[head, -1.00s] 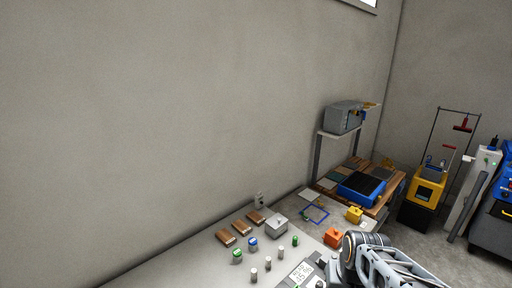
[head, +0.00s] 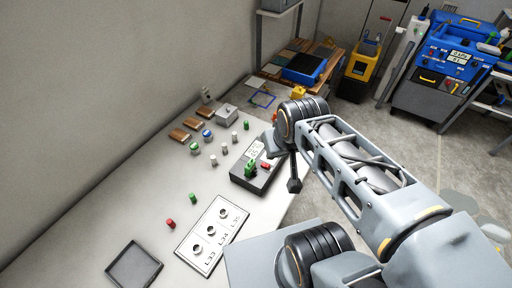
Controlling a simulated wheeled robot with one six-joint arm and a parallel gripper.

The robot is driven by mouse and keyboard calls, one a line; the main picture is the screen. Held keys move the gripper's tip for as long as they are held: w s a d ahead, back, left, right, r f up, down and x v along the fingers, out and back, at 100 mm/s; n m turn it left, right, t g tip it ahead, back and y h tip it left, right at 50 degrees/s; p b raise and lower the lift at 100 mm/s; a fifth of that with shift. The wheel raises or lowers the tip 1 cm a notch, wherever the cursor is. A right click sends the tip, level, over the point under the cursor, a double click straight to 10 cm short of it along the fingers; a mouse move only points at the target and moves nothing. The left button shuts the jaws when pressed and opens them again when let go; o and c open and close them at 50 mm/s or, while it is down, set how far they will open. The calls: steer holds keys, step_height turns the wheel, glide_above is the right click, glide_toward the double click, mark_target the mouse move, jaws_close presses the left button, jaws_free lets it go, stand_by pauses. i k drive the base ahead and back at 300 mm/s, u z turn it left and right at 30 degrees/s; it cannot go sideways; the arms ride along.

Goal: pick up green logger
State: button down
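Several small green things are in the head view, and I cannot tell for sure which one is the green logger. A green cylinder (head: 193,198) stands on the bench beside a red cylinder. Another green piece (head: 250,169) sits on a dark grey meter (head: 257,178) with a display. A smaller green cylinder (head: 246,126) stands further back. My arm reaches in from the lower right, its wrist to the right of the meter. The fingers of my gripper cannot be made out clearly; a dark part hangs below the wrist. Nothing is visibly held.
Jars (head: 207,136), white cylinders and wooden blocks (head: 179,135) stand behind. The bench's left front is mostly clear.

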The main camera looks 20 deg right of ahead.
mark_target(251, 165)
steer(key=u, duration=3.2)
steer(key=k, duration=0.55)
steer(key=z, duration=0.55)
